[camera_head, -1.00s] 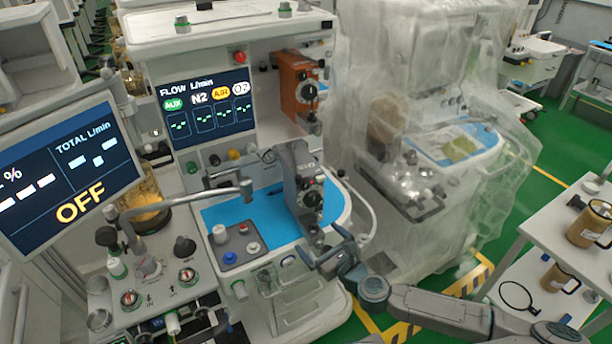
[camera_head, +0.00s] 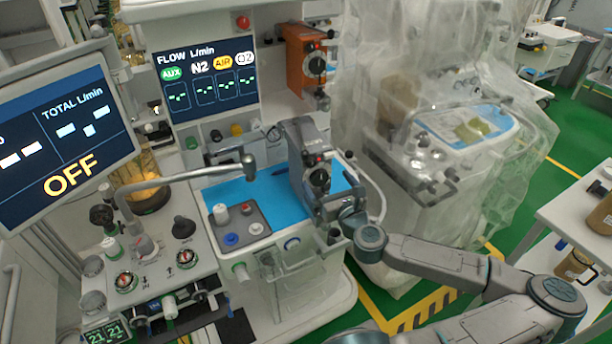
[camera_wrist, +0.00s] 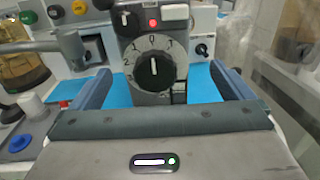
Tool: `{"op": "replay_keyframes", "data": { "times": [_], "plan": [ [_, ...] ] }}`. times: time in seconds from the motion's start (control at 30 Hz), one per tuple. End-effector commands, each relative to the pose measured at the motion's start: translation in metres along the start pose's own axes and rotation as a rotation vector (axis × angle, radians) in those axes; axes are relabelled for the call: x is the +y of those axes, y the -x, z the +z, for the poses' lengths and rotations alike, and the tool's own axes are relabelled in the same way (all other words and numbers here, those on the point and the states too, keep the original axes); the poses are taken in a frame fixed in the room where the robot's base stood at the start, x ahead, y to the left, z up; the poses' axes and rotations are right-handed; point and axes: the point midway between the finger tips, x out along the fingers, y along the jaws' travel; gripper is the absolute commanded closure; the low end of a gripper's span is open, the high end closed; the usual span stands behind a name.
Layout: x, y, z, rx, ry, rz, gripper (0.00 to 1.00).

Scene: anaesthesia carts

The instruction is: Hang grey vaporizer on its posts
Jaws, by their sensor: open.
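The grey vaporizer (camera_head: 309,165) stands upright on the blue worktop (camera_head: 245,195) of the anaesthesia cart. In the wrist view its dial face (camera_wrist: 152,68) is near and roughly centred. My gripper (camera_head: 328,203) is open in front of the vaporizer's lower front, and in the wrist view the blue-grey fingers (camera_wrist: 160,82) are spread to either side of the dial. I cannot tell whether the fingers touch the body. An orange vaporizer (camera_head: 305,62) hangs on the cart's back panel. I cannot make out free posts clearly.
A flow screen (camera_head: 207,83) is left of the orange vaporizer. A bent metal arm (camera_head: 185,177) reaches over the worktop's left. A plastic-covered cart (camera_head: 440,130) stands close on the right. A white shelf cart (camera_head: 575,225) with mugs is at far right.

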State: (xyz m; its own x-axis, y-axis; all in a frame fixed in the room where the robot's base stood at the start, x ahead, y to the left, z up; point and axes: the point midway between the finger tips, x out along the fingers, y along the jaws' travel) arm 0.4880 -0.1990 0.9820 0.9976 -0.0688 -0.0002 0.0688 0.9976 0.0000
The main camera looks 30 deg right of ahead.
Motion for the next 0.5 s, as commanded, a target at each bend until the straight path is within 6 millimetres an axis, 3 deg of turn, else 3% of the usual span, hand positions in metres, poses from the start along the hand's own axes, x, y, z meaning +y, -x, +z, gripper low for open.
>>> {"op": "replay_keyframes", "data": {
  "times": [0.2, 0.5],
  "plan": [
    [0.001, -0.026, 0.002, 0.000, -0.001, 0.001, 0.00],
    [0.004, -0.045, 0.006, 0.000, 0.001, 0.003, 0.00]
  ]
}}
